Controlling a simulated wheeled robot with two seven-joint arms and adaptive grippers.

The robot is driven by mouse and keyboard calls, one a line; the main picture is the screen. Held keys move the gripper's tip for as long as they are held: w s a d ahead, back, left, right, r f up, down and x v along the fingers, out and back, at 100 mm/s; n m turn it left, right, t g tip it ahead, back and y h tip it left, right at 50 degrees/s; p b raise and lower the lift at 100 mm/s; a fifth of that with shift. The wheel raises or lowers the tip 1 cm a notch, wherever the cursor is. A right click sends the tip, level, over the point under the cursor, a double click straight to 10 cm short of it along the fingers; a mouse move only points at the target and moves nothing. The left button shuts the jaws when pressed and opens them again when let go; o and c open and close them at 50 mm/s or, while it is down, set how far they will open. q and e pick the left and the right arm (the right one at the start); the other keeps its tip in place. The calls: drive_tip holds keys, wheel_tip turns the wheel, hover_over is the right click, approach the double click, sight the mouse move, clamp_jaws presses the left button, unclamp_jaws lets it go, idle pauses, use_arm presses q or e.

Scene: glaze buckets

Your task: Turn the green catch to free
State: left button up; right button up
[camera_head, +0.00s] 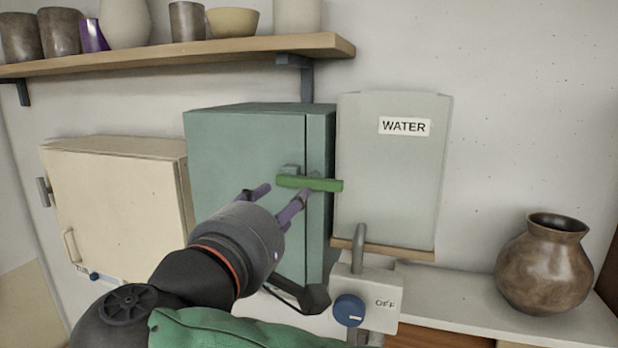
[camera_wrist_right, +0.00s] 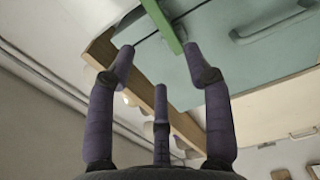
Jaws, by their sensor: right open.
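The green catch (camera_head: 310,184) is a bar lying almost level across the front of the teal cabinet (camera_head: 245,150), over the dark vertical seam near its right edge. It also shows in the right wrist view (camera_wrist_right: 163,25), entering from the top between two fingers. My right gripper (camera_head: 281,194) is open, with its purple fingers at the catch's left part and just below it. In the right wrist view the open gripper (camera_wrist_right: 161,60) has one fingertip close to the catch's end; I cannot tell whether they touch. My left gripper is not in view.
A grey WATER tank (camera_head: 390,170) stands right of the cabinet, close to the catch's right end. Below it is a box with a blue knob (camera_head: 349,310) marked OFF. A cream cabinet (camera_head: 115,200) is left, a brown vase (camera_head: 545,268) right. A wooden shelf (camera_head: 200,50) hangs above.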

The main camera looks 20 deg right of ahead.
sight(307, 182)
drive_tip(key=p+x, duration=0.2)
drive_tip(key=x, duration=0.7)
drive_tip(key=shift+s+p, duration=0.1)
drive_tip(key=shift+p, duration=0.2)
drive_tip(key=shift+w+d, duration=0.2)
drive_tip(key=shift+w, duration=0.05)
drive_tip(key=shift+w+d+f, duration=0.1)
drive_tip(key=shift+w+d, duration=0.15)
drive_tip(key=shift+w, duration=0.1)
drive_tip(key=shift+s+a, duration=0.1)
drive_tip(key=shift+s, duration=0.05)
clamp_jaws()
